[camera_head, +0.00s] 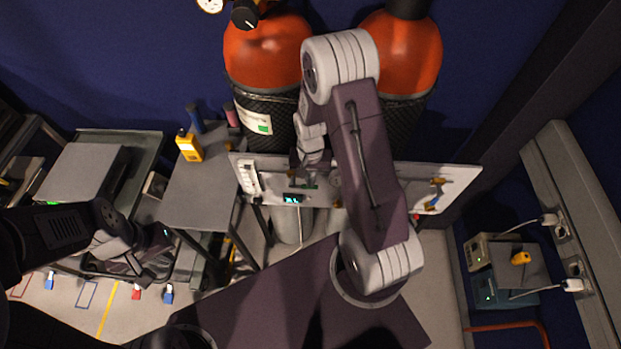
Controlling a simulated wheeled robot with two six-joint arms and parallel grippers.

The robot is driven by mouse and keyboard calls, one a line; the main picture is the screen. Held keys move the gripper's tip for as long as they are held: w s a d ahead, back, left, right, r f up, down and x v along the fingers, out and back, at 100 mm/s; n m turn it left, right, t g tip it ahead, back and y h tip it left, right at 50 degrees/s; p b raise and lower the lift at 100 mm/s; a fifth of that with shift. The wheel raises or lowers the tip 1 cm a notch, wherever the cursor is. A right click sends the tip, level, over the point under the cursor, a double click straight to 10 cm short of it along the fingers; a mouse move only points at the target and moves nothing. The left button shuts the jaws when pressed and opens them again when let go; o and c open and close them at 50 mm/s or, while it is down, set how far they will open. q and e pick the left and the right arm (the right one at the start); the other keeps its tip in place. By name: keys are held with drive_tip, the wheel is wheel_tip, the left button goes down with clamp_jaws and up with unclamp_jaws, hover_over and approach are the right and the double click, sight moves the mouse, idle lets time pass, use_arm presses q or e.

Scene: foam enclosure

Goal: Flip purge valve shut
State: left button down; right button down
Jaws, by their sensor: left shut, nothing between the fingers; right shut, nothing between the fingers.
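A pale panel (460,180) runs across the middle, below two orange-topped cylinders. My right gripper (300,172) is shut and empty, pointing down at the panel's left half. A small green part (308,187) shows just below its fingertips; I cannot tell whether they touch. I cannot tell which fitting is the purge valve; my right arm hides part of the panel. My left gripper (158,250) is shut and empty at lower left, away from the panel.
The orange-topped cylinders (262,52) stand behind the panel. A grey side table (203,195) holds a yellow handheld device (189,147). A lit display (292,198) is on the panel. Boxed equipment (505,268) stands at right.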

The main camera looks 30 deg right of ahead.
sight(315, 188)
drive_tip(key=shift+s+d+f, duration=0.1)
drive_tip(key=shift+d+f, duration=0.05)
drive_tip(key=shift+f, duration=0.1)
drive_tip(key=shift+s+d+f+b, duration=0.15)
drive_tip(key=shift+d+f+b, duration=0.05)
drive_tip(key=shift+f+b, duration=0.25)
drive_tip(key=shift+s+d+f+b, duration=0.15)
drive_tip(key=shift+f+b, duration=0.2)
drive_tip(key=shift+f, duration=0.5)
drive_tip(key=shift+f+b, duration=0.45)
drive_tip(key=shift+f, duration=1)
drive_tip(key=shift+f+b, duration=0.1)
drive_tip(key=shift+b, duration=0.2)
